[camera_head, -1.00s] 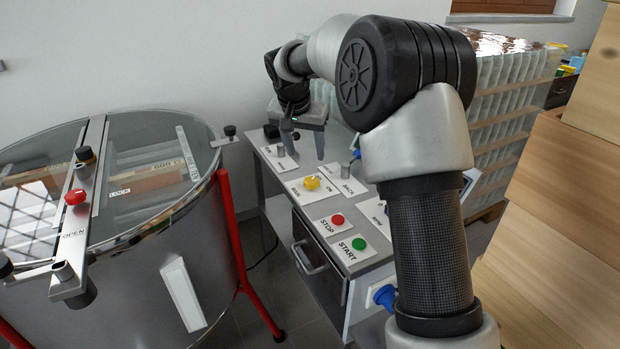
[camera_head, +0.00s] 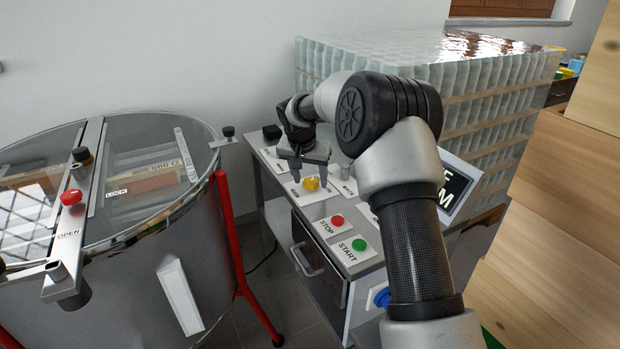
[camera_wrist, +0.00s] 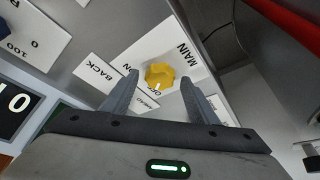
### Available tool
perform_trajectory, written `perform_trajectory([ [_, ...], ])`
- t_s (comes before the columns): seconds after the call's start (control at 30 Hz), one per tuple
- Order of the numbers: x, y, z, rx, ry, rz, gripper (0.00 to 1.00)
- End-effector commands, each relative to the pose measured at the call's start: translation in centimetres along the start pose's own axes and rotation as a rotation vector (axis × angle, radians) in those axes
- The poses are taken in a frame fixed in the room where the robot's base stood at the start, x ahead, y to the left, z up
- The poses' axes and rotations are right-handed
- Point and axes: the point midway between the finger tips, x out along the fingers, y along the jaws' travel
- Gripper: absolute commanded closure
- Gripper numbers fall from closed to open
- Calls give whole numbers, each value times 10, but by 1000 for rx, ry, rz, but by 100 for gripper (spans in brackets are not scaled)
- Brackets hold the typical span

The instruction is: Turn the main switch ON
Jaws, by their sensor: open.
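The main switch is a yellow knob (camera_head: 311,184) on a white plate on the panel top. In the wrist view the knob (camera_wrist: 159,76) stands on its white plate (camera_wrist: 190,50), marked MAIN, with ON at the left and OFF by its near edge. A white mark on the knob points toward OFF. My gripper (camera_head: 310,180) is over the knob in the head view. In the wrist view my gripper (camera_wrist: 160,80) is open, with one finger on each side of the knob and apart from it. Whether the fingertips are down at the knob's height I cannot tell.
A red STOP button (camera_head: 337,221) and a green START button (camera_head: 359,244) sit nearer on the panel. A BACK plate (camera_wrist: 97,71) lies beside the switch. A steel tank (camera_head: 120,260) stands left, stacked jars (camera_head: 480,90) behind, and wooden boxes (camera_head: 550,200) right.

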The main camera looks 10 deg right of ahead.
Motion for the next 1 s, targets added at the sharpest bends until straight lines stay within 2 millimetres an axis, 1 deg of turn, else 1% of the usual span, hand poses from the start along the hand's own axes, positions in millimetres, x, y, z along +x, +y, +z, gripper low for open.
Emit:
perform_trajectory([
  [0.03,0,0,0,0,0,0,46],
  [0.07,0,0,0,0,0,0,49],
  [0.2,0,0,0,0,0,0,73],
  [0.3,0,0,0,0,0,1,87],
  [0.5,0,0,0,11,0,6,87],
  [0.67,0,-1,0,57,1,25,87],
  [0.87,-1,-3,0,176,1,75,87],
  [1.0,-1,-4,-1,290,2,124,87],
])
